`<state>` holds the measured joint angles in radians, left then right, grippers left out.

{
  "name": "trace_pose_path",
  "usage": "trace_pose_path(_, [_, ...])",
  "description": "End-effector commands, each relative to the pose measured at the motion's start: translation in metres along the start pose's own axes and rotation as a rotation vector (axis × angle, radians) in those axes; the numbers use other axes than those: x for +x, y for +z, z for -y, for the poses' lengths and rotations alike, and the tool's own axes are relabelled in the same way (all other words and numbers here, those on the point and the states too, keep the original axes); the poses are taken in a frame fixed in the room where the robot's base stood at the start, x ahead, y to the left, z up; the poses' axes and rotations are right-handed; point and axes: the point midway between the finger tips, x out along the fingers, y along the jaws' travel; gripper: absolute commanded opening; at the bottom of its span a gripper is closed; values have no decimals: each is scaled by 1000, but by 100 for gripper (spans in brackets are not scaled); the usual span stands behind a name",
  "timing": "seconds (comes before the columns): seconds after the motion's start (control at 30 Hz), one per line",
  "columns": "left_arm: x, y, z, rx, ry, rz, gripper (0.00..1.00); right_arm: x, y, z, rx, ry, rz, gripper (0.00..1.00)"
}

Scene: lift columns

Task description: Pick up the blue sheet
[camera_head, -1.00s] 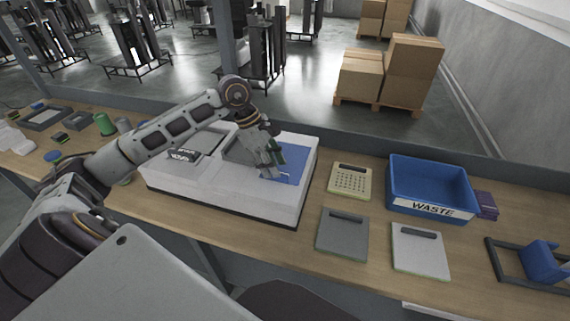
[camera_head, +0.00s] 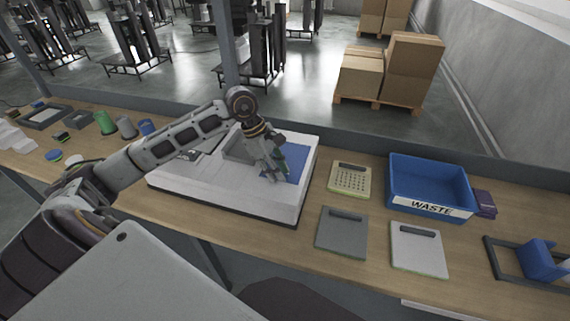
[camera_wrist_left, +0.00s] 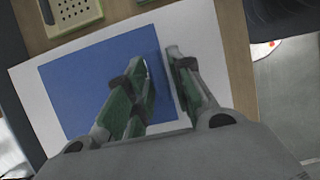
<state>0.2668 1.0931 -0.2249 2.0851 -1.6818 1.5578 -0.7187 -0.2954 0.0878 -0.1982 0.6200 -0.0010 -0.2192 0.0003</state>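The blue sheet (camera_head: 297,162) lies flat on the right part of a white box-like machine (camera_head: 230,195) on the bench. In the left wrist view the blue sheet (camera_wrist_left: 85,85) shows as a blue rectangle on the machine's white top. My left gripper (camera_head: 277,176) is over the sheet's left side in the head view. In the left wrist view its green-padded fingers (camera_wrist_left: 157,58) are apart with a gap between them, and one finger overlaps the sheet's edge. I cannot tell whether the fingertips touch the surface. My right gripper is not in view.
A blue WASTE bin (camera_head: 430,185) stands to the right. Cups (camera_head: 126,127) and trays are at the left.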

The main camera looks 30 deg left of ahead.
Motion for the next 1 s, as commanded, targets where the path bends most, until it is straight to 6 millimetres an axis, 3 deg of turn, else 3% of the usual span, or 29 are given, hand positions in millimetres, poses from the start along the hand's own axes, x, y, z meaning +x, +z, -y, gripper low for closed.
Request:
trace_pose_path(0.03, [0,0,0,0,0,0,12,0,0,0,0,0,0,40])
trace_pose_path(0.13, [0,0,0,0,0,0,0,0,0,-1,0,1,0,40])
trace_pose_path(0.67, [-4,2,0,0,1,0,0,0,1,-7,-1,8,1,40])
trace_pose_path(1.0, [-28,12,-1,2,4,0,0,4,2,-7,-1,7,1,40])
